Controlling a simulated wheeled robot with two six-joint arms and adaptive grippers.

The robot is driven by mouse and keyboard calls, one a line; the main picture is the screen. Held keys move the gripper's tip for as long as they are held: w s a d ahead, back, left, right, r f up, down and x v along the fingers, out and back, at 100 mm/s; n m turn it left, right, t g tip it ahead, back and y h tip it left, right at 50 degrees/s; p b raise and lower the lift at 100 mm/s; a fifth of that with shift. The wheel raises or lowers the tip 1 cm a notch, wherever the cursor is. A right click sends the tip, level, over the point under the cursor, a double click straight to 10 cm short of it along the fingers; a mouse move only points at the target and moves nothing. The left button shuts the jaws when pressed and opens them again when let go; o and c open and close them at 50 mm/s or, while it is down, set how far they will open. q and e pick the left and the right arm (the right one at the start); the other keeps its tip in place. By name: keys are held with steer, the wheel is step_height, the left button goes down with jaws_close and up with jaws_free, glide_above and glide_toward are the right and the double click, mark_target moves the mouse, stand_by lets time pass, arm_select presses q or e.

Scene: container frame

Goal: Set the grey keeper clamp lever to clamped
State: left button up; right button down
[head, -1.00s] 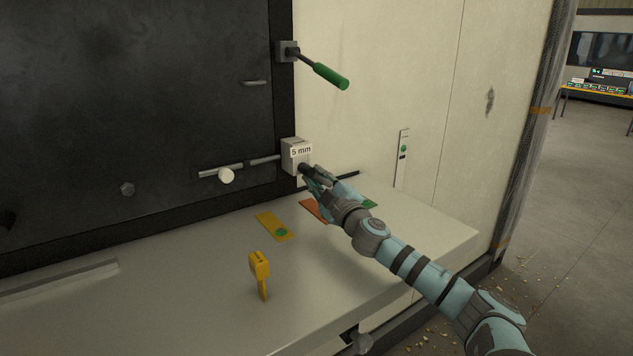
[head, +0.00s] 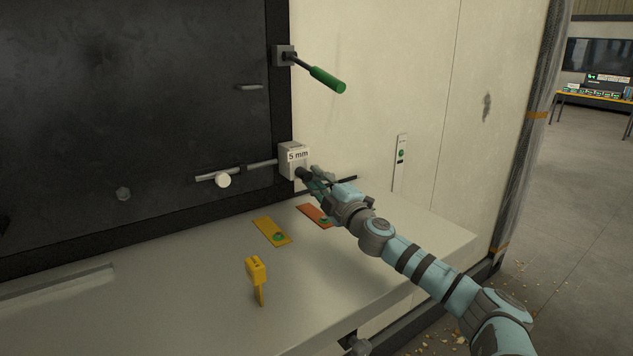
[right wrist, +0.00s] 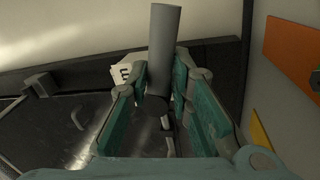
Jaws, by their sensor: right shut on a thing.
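The grey keeper clamp lever (right wrist: 164,48) shows in the right wrist view as a grey cylindrical handle between my fingers. Its pivot side is at the block marked "5 mm" (head: 293,158), at the lower right edge of the dark door. My right gripper (head: 318,182) is shut on the lever handle, just right of and below the block. In the head view, the fingers hide most of the handle. The right gripper (right wrist: 166,85) also shows in the wrist view, one teal finger on each side of the handle. My left gripper is not in view.
A green-handled lever (head: 327,79) sticks out above. On the shelf (head: 340,262) are a yellow plate (head: 268,230), an orange plate (head: 310,213) and an upright yellow piece (head: 257,272). The front shelf is mostly clear.

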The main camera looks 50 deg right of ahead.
steer(key=shift+d+r+n+y, duration=0.1)
steer(key=shift+r+n+y, duration=0.2)
steer(key=shift+n, duration=0.45)
steer(key=shift+d+r+n+y, duration=0.1)
steer(key=shift+r+n+y, duration=0.15)
steer(key=shift+n, duration=0.5)
stand_by(0.4)
steer(key=c, duration=1.6)
jaws_free()
steer(key=shift+a, duration=0.1)
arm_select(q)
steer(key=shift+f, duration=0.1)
arm_select(e)
steer(key=shift+o, duration=0.6)
steer(key=shift+s+a, duration=0.1)
steer(key=shift+a, duration=0.1)
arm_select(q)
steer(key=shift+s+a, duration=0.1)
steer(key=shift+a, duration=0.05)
